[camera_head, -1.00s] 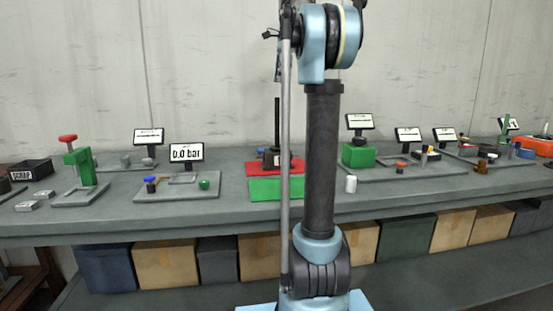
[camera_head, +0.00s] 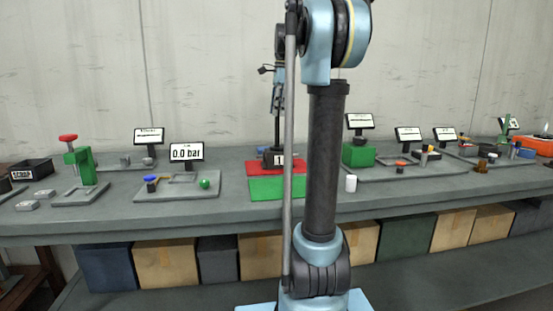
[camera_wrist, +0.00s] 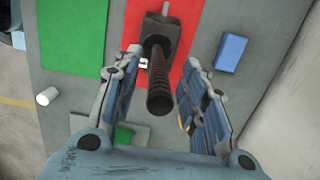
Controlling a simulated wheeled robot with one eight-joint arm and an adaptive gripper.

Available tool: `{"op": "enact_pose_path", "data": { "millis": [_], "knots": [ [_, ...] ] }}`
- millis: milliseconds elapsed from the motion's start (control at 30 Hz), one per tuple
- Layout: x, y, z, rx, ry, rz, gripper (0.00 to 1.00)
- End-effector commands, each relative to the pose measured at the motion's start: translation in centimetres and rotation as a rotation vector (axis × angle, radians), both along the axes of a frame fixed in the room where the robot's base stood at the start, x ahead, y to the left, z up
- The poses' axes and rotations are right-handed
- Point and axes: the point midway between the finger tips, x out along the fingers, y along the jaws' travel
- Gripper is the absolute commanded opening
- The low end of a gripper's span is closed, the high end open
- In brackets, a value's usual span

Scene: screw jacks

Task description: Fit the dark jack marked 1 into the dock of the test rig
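The dark jack (camera_head: 268,161) with a white label reading 1 stands upright on a red mat (camera_head: 294,167). In the wrist view its ribbed spindle (camera_wrist: 159,85) points up toward the camera, with the body (camera_wrist: 162,35) beyond it. My gripper (camera_head: 277,112) is above the jack in the head view. In the wrist view my gripper (camera_wrist: 163,72) is open, one finger on each side of the spindle with gaps showing. A station with a 0.0 bar display (camera_head: 186,152) and a grey U-shaped frame (camera_head: 182,179) stands to the left; I cannot tell if it is the test rig.
A green mat (camera_head: 262,188) lies in front of the red one. A white cylinder (camera_head: 351,184) and a green block (camera_head: 358,155) stand to the right. A blue box (camera_wrist: 230,52) lies beside the red mat. A green press (camera_head: 82,166) stands at far left.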

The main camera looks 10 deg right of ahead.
Motion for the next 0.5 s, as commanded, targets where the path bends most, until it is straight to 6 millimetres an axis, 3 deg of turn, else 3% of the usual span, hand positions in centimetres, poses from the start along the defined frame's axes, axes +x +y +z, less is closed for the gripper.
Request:
{"op": "enact_pose_path", "data": {
  "millis": [200,500],
  "knots": [
    [-0.1,0.7,-2.7,0.0,0.0,0.001,0.39],
    [-0.1,0.8,-3.4,0.0,0.0,0.001,0.39]
  ]
}}
